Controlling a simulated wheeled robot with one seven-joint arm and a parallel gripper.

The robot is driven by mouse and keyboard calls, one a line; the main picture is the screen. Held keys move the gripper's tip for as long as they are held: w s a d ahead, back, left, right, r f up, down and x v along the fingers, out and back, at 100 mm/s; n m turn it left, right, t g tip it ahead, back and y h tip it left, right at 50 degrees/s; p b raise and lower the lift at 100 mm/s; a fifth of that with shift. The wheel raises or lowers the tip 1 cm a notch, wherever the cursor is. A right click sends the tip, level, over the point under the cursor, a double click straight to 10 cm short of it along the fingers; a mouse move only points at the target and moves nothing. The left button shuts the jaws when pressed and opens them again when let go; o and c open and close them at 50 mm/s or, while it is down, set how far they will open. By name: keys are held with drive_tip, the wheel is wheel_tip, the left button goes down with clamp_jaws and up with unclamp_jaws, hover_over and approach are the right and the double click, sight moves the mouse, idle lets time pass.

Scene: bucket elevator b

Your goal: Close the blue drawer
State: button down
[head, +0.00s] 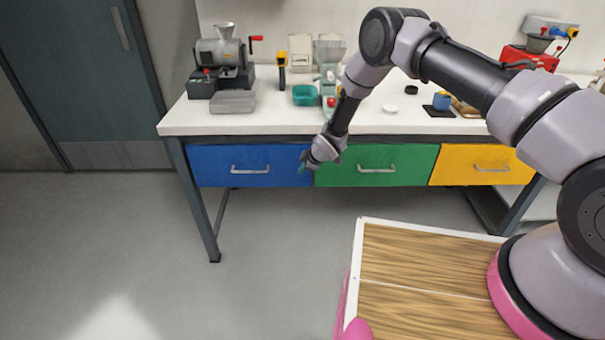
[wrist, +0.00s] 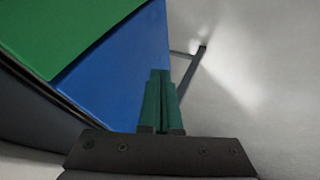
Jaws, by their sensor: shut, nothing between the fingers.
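The blue drawer (head: 215,166) is at the left end of the row under the white-topped table. Its front, with a silver bar handle (head: 250,169), looks about level with the green drawer beside it; I cannot tell whether a small gap is left. In the wrist view the blue front (wrist: 118,68) fills the upper middle. My gripper (head: 303,167) is at the right end of the blue front, close to the green drawer. Its dark green fingers (wrist: 160,103) are together and empty, in front of the blue surface. Whether they touch it is unclear.
The green drawer (head: 345,165) and yellow drawer (head: 455,165) are to the right, both looking shut. The tabletop (head: 280,118) holds a grinder (head: 222,52), a teal container (head: 306,95) and other items. A table leg (head: 203,215) stands at left. Grey floor in front is clear.

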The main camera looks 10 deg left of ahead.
drive_tip(key=d+r+m+t+h, duration=0.1)
drive_tip(key=d+r+m, duration=0.2)
drive_tip(key=d+r, duration=0.85)
drive_tip(key=d+r+m+h, duration=0.1)
drive_tip(key=d+r+m, duration=0.45)
drive_tip(key=r, duration=1.15)
drive_tip(key=d+r+m+t+h, duration=0.1)
drive_tip(key=d+r+m, duration=0.1)
drive_tip(key=d+r, duration=1.05)
drive_tip(key=s+d+r+m+h, duration=0.1)
drive_tip(key=s+d+r+m, duration=0.2)
drive_tip(key=s+d+r, duration=0.4)
drive_tip(key=s+d+r+m, duration=0.4)
drive_tip(key=s+r, duration=0.2)
drive_tip(key=r, duration=0.3)
drive_tip(key=s+d+r+m, duration=0.1)
drive_tip(key=s+d+m, duration=0.1)
drive_tip(key=s, duration=0.7)
drive_tip(key=s+d+r+m, duration=0.2)
drive_tip(key=s+m, duration=0.2)
drive_tip(key=s, duration=0.5)
drive_tip(key=shift+s+d+r+t, duration=0.2)
drive_tip(key=shift+d+r+t, duration=0.05)
drive_tip(key=shift+d+t, duration=0.1)
